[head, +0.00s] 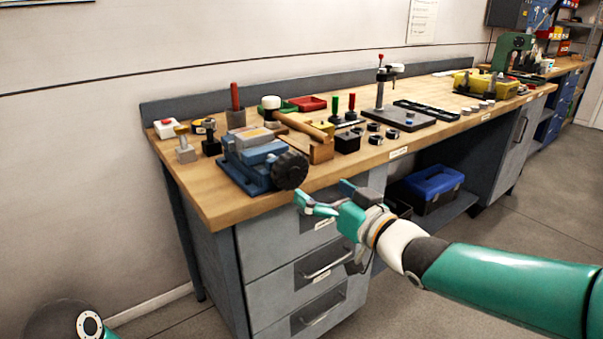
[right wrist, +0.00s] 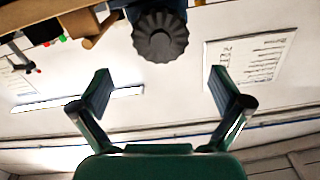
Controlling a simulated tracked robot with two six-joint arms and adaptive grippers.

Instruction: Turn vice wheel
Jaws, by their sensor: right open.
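The vice (head: 255,158) is a blue block-shaped unit on the near left end of the wooden workbench. Its dark, ribbed wheel (head: 290,170) faces the front edge of the bench. My right gripper (head: 312,204) is in front of the bench, just below and to the right of the wheel, apart from it. In the right wrist view the wheel (right wrist: 160,36) shows at the top, beyond the gap between the two spread fingers of my right gripper (right wrist: 163,92). Nothing is between the fingers. My left gripper is not in view.
A wooden mallet (head: 300,124) lies behind the vice, beside a wooden block (head: 321,152). A dark drill-stand base (head: 400,119) stands farther right on the workbench (head: 212,205). Grey drawers (head: 285,240) are under the bench, close to my right gripper. The floor at right is clear.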

